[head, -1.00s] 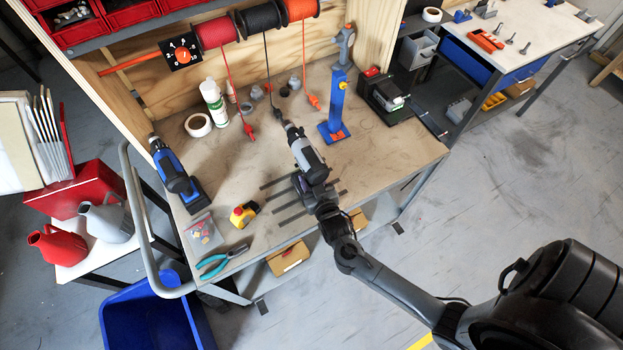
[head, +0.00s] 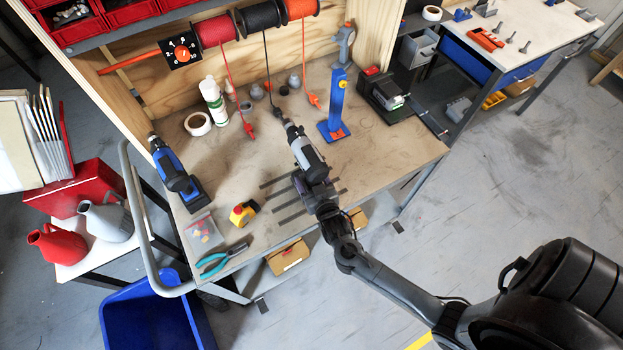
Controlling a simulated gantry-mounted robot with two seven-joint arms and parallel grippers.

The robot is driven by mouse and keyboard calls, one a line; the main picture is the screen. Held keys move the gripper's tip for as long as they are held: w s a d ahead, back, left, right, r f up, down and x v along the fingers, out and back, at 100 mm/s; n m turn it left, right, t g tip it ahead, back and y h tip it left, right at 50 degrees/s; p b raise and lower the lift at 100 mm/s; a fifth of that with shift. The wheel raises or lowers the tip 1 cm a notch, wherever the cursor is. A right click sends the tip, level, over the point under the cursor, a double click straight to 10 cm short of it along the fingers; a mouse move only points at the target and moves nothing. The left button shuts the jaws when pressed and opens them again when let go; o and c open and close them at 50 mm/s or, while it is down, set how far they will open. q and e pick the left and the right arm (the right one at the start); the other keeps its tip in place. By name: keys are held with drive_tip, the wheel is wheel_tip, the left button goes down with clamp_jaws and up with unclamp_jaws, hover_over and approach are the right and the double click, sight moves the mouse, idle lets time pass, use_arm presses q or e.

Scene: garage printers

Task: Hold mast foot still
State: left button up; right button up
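The mast is a blue upright post (head: 338,98) on a flat blue foot with an orange patch (head: 336,134). It stands upright on the workbench, right of centre in the head view. My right arm comes in from the lower right, and its dark gripper end (head: 306,184) is over the bench, below and left of the mast foot. A grey, drill-shaped body (head: 309,157) with a dark tip lies beyond it. I cannot tell whether the gripper holds it. The fingers are hidden. The dark tip is apart from the foot. My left gripper is not in view.
A blue drill (head: 174,172), a yellow tape measure (head: 243,214) and pliers (head: 221,261) are on the left bench. Red, black and orange cords hang behind. A black-and-green device (head: 386,97) stands right of the mast. The front right bench is clear.

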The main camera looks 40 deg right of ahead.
drive_tip(key=shift+r, duration=0.1)
drive_tip(key=shift+s+a+r+p, duration=0.1)
drive_tip(key=shift+s+p, duration=0.15)
drive_tip(key=shift+p, duration=0.05)
drive_tip(key=shift+f+p+v, duration=0.25)
drive_tip(key=shift+p+v, duration=0.3)
drive_tip(key=shift+v, duration=0.5)
drive_tip(key=shift+f+p+v, duration=0.2)
drive_tip(key=shift+p+v, duration=0.15)
drive_tip(key=shift+v, duration=0.5)
drive_tip(key=shift+f+p+v, duration=0.2)
drive_tip(key=shift+p+v, duration=0.15)
drive_tip(key=shift+v, duration=0.5)
drive_tip(key=shift+f+p+v, duration=0.15)
drive_tip(key=shift+p+v, duration=0.2)
drive_tip(key=shift+v, duration=0.5)
drive_tip(key=shift+s, duration=0.15)
